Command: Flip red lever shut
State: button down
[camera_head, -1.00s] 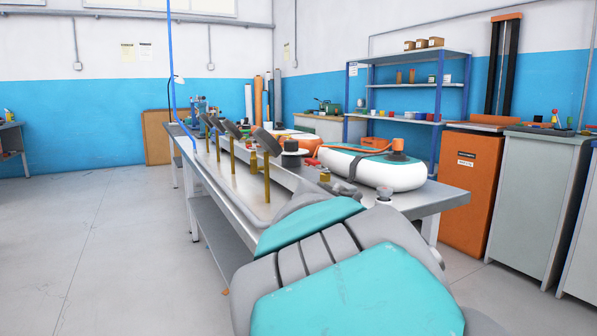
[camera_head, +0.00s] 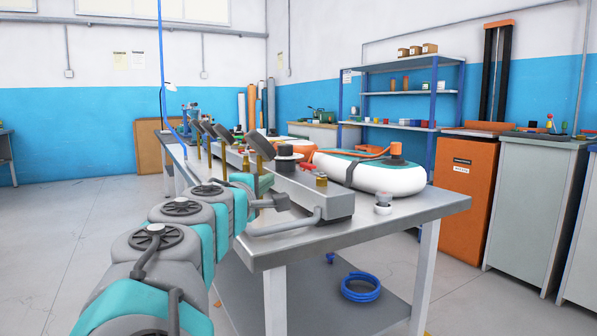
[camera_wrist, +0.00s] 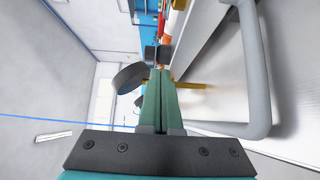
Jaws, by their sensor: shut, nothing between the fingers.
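I cannot clearly pick out a red lever. A small red part (camera_head: 305,166) shows behind the long grey metal housing (camera_head: 325,196) on the bench in the head view; I cannot tell what it is. In the wrist view a red-orange patch (camera_wrist: 168,22) lies far beyond the fingertips, too small to tell. My gripper (camera_head: 264,184) is at the near left side of the housing, beside the brass posts. In the wrist view my gripper's (camera_wrist: 160,72) green fingers are pressed together, with nothing between them. A dark round pad (camera_wrist: 130,77) is just left of the fingertips.
Several dark tilted pads on brass posts (camera_head: 262,145) line the bench (camera_head: 400,208). A grey bar handle (camera_wrist: 257,70) is right of the fingers. A white inflatable board (camera_head: 375,178) lies behind the housing. A blue hose coil (camera_head: 361,288) lies on the lower shelf.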

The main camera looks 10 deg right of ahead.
jog(key=shift+w, duration=0.1)
send_near(302, 166)
jog(key=w+a, duration=0.1)
jog(key=w, duration=0.3)
jog(key=shift+w+d+p, duration=0.15)
jog(key=shift+w+d, duration=0.1)
jog(key=shift+d, duration=0.65)
jog(key=shift+w+d+p, duration=0.15)
jog(key=shift+w+d, duration=0.15)
jog(key=shift+d, duration=0.65)
